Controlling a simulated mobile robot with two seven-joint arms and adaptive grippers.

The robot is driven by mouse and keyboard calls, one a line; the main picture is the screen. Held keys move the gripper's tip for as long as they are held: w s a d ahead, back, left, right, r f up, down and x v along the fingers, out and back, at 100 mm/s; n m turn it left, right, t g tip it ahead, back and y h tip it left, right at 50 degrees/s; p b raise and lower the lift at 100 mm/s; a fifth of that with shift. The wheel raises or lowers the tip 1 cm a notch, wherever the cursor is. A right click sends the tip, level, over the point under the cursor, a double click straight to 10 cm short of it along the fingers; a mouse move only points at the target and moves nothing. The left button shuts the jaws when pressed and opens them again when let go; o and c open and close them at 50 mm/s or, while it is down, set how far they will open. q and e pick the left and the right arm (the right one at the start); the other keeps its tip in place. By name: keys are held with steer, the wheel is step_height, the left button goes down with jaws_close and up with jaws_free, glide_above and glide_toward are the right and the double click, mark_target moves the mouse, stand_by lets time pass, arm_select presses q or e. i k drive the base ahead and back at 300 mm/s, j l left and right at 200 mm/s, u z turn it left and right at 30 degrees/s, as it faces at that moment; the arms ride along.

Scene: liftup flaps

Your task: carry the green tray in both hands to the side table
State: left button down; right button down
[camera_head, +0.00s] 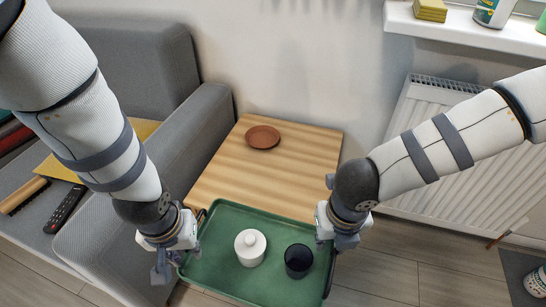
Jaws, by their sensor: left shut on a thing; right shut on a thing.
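The green tray (222,277) is held between my two grippers at the bottom of the head view, and its far edge overlaps the near part of the side table in the picture. It carries a white lidded pot (250,248) and a dark cup (298,261), both upright. My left gripper (180,262) is shut on the tray's left side. My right gripper (335,238) is shut on its right side. The wooden side table (300,154) stands beyond the tray. I cannot tell whether the tray touches it.
A brown saucer (262,137) lies on the side table's far part. A grey sofa (197,125) stands left, with a remote (65,209) and a brush (24,195) on it. A white radiator (424,190) is on the wall at right. The table's middle is clear.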

mark_target(255, 179)
steer(key=i, duration=0.9)
